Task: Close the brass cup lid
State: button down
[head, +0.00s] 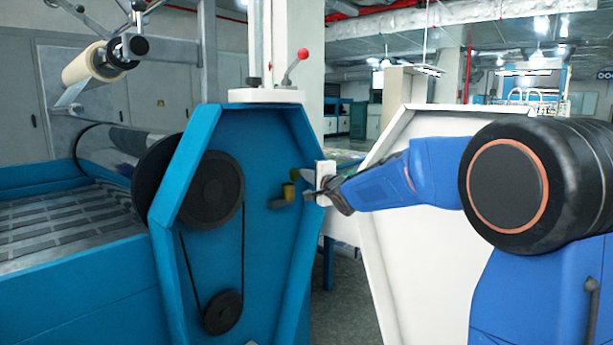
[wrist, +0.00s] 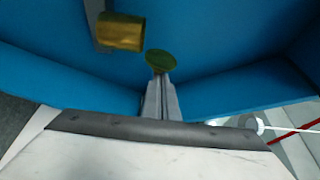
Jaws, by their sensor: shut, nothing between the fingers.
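The small brass cup (head: 289,192) is fixed on a grey bracket inside the blue machine frame. In the wrist view the cup (wrist: 121,33) is at the upper left. Its round lid (wrist: 160,61) is a darker, greenish brass disc, standing open to the right of the cup's end with a gap between them. In the head view the lid (head: 294,174) shows just above the cup, tilted up. My gripper (head: 304,184) is shut and empty just right of the cup and lid. Its fingertips (wrist: 158,82) are at the lid's lower edge in the wrist view; whether they touch cannot be told.
The blue frame (head: 179,167) has raised side walls around the cup. Black pulleys (head: 222,312) and a belt are on its left. A red-knobbed lever (head: 303,54) stands on top. A white panel (head: 385,262) stands to the right, behind my arm.

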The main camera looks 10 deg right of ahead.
aim_at(294, 179)
jog(key=s+a+n+y, duration=0.1)
jog(key=n+y, duration=0.1)
jog(key=n, duration=0.4)
jog(key=s+a+n+t+y, duration=0.1)
jog(key=n+y, duration=0.1)
jog(key=n, duration=0.4)
jog(key=s+a+n+y, duration=0.1)
jog(key=a+n+y, duration=0.1)
jog(key=n, duration=0.4)
jog(key=shift+r+t+y, duration=0.25)
jog(key=shift+t+y, duration=0.05)
jog(key=shift+y, duration=0.2)
jog(key=n, duration=0.1)
jog(key=n+y, duration=0.1)
jog(key=n, duration=0.1)
jog(key=shift+s+a+f, duration=0.2)
jog(key=shift+a+f, duration=0.05)
jog(key=shift+a, duration=0.05)
jog(key=shift+s+a+f+n+g+y, duration=0.1)
jog(key=shift+a+f+n+g+y, duration=0.05)
jog(key=shift+n+g+y, duration=0.25)
jog(key=shift+s+f, duration=0.1)
